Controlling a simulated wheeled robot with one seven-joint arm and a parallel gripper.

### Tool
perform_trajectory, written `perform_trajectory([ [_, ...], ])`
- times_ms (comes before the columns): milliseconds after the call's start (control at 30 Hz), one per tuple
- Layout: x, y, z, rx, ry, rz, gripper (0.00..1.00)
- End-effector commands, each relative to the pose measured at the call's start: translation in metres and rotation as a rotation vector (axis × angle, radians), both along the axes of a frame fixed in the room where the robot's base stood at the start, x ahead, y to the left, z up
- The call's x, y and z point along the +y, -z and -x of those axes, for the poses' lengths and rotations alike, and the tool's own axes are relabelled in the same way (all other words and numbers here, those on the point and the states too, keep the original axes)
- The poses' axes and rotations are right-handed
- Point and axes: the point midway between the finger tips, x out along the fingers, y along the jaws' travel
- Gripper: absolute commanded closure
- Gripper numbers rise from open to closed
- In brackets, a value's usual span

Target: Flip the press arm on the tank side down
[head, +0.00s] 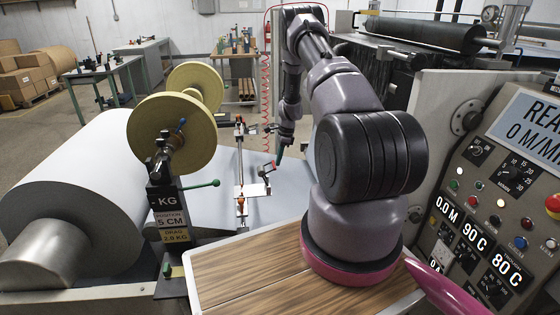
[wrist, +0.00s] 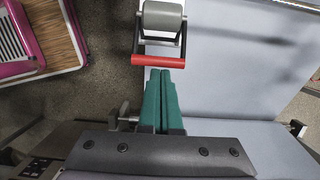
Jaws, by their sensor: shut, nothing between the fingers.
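A press arm shows at the top of the wrist view, with a grey roller (wrist: 162,18), a black frame and a red handle bar (wrist: 158,60). My gripper (wrist: 165,72) has green fingers, shut and empty, with the tips just below the red bar in that view. I cannot tell whether they touch it. In the head view my gripper (head: 278,162) is low over the pale web, close to a small red handle (head: 272,165) on the post assembly (head: 239,165). Whether the arm is up or down is hard to tell.
A large white paper roll (head: 75,180) and yellow discs (head: 170,135) stand at the left. The pale web (head: 205,200) spans the middle. A control panel (head: 490,200) stands close on the right, and a machine with a dark roller (head: 425,33) behind.

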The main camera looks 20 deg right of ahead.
Motion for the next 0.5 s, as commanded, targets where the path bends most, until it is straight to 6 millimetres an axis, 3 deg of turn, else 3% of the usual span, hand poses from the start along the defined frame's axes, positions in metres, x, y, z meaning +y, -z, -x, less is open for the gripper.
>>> perform_trajectory([
  [500, 0.014, -0.005, -0.004, 0.028, -0.005, 0.102, 1.0],
])
